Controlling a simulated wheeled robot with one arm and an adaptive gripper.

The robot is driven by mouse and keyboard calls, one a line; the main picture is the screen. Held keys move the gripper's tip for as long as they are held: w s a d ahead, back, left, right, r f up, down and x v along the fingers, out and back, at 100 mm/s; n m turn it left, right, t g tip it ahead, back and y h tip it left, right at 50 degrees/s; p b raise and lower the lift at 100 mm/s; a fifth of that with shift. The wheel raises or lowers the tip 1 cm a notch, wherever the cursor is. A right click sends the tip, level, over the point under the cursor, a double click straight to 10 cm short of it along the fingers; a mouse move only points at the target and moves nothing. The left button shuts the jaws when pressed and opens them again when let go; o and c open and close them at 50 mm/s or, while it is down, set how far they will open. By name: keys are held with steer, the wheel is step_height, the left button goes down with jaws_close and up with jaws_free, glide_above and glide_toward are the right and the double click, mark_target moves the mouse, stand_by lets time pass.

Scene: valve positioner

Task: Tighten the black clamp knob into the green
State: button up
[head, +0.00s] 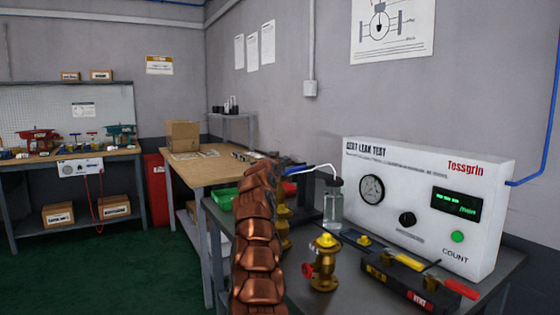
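A black knob (408,219) sits on the front of the white leak test box (470,235), between the round gauge and the lit display. I cannot tell whether it is the clamp knob. The gauge (372,188) has a white face in a dark rim; its needle and any green zone are too small to read. A green button (457,237) is at the box's lower right. My copper-coloured segmented arm rises in front of the bench. A dark part at its top, perhaps my gripper (290,162), is left of the box, apart from the knob; its fingers are unclear.
A brass valve (324,265) with a yellow top and red handle stands before the box. Another brass fitting is partly behind my arm. A clear bottle (333,205) stands behind. A dark tray (410,288) with yellow- and red-handled tools lies at the front right.

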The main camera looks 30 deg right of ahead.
steer(key=shift+s+d+r+m+g+h+p, duration=0.1)
steer(key=shift+m+g+h+p, duration=0.5)
steer(key=shift+p, duration=0.75)
steer(key=shift+s+d+r+m+g+h+p, duration=0.1)
steer(key=shift+m+g+h+p, duration=0.5)
steer(key=shift+p, duration=0.75)
steer(key=o, duration=1)
steer(key=shift+c, duration=0.2)
steer(key=shift+a+f, duration=0.1)
steer(key=shift+a, duration=0.05)
steer(key=shift+v, duration=2.4)
steer(key=shift+s+a, duration=0.15)
steer(key=shift+a, duration=0.45)
steer(key=shift+s+v, duration=0.2)
steer(key=shift+v, duration=2.75)
steer(key=shift+d, duration=0.15)
